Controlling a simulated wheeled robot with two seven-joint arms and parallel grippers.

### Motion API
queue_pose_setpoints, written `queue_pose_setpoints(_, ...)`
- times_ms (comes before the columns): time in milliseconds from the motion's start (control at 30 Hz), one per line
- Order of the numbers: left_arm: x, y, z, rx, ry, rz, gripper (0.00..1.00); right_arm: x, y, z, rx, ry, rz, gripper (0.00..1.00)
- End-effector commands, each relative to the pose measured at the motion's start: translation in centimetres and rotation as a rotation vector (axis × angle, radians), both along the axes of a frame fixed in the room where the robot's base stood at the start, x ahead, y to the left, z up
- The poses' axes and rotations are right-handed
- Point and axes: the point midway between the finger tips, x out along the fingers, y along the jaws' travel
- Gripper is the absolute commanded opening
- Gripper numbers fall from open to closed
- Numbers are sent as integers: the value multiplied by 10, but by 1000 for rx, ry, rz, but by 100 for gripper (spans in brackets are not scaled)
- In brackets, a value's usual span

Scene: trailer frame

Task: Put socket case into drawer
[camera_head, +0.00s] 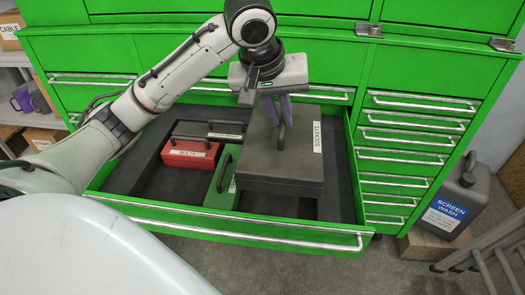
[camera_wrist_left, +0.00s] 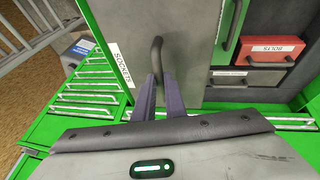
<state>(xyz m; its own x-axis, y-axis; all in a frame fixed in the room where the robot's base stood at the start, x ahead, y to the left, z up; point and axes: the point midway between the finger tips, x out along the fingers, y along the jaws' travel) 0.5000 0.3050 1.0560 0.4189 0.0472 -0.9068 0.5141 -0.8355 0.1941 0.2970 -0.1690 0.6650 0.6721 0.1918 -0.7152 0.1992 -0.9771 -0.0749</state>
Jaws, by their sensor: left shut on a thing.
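The socket case (camera_head: 275,165) is a dark grey box with a white SOCKETS label, in or just above the right part of the open green drawer (camera_head: 225,226). I cannot tell whether it rests on the drawer floor. My left gripper (camera_head: 278,120) is above it, its purple fingers shut on the case's handle. In the left wrist view the gripper (camera_wrist_left: 157,92) meets the dark handle (camera_wrist_left: 156,60) of the socket case (camera_wrist_left: 185,50). My right gripper is not in view.
A red BOLTS case (camera_head: 190,154), a green case (camera_head: 222,185) and a grey case (camera_head: 208,131) sit in the drawer left of the socket case. Closed narrow drawers (camera_head: 412,145) are at right. A SCREEN WASH jug (camera_head: 455,200) stands beside the cabinet.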

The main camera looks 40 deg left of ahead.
Motion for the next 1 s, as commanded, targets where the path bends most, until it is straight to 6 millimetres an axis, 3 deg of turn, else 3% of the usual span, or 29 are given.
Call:
queue_pose_setpoints(400,-1,1,-95,1,-2,-1,0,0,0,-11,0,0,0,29)
queue_pose_setpoints(533,0,1,-112,1,-6,-1,0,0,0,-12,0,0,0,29)
queue_pose_setpoints(767,0,0,-124,1,-7,-1,0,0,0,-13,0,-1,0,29)
queue_pose_setpoints(1000,0,1,-154,2,-4,-1,0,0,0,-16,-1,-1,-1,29)
